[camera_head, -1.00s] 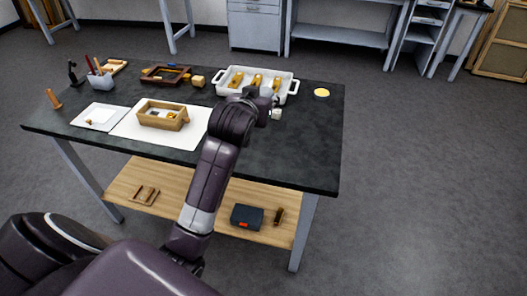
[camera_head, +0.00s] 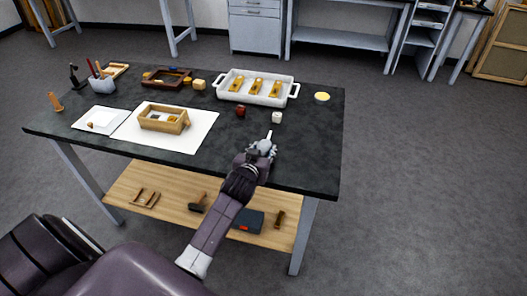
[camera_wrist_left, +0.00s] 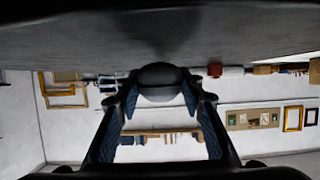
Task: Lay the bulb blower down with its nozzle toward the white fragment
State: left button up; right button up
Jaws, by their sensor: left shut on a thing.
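My left gripper (camera_head: 262,151) is low over the near right part of the dark table. It is shut on the bulb blower (camera_head: 269,136), whose thin pale nozzle points away from me, toward a small white block (camera_head: 277,118). In the left wrist view, the rounded bulb (camera_wrist_left: 161,76) shows dark between the two fingers, close against the tabletop, which fills the top of that view. I cannot tell if it touches the table. A small pale piece (camera_head: 98,122) lies on the square white tray (camera_head: 84,119); I cannot tell which is the white fragment. My right gripper is out of view.
A reddish-brown jar (camera_head: 240,111) stands left of the white block. Behind is a white tray (camera_head: 230,93) with gilt pieces. A wooden box (camera_head: 150,124) stands on a white sheet (camera_head: 199,133). A yellow-topped dish (camera_head: 322,97) is at right. The table's right front is clear.

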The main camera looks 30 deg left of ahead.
pick_arm(q)
jog(key=shift+f, duration=0.45)
jog(key=shift+f, duration=0.1)
jog(key=o, duration=1.2)
jog(key=shift+c, duration=0.2)
jog(key=shift+s, duration=0.1)
jog(key=v, duration=1.2)
jog(key=shift+b, duration=0.4)
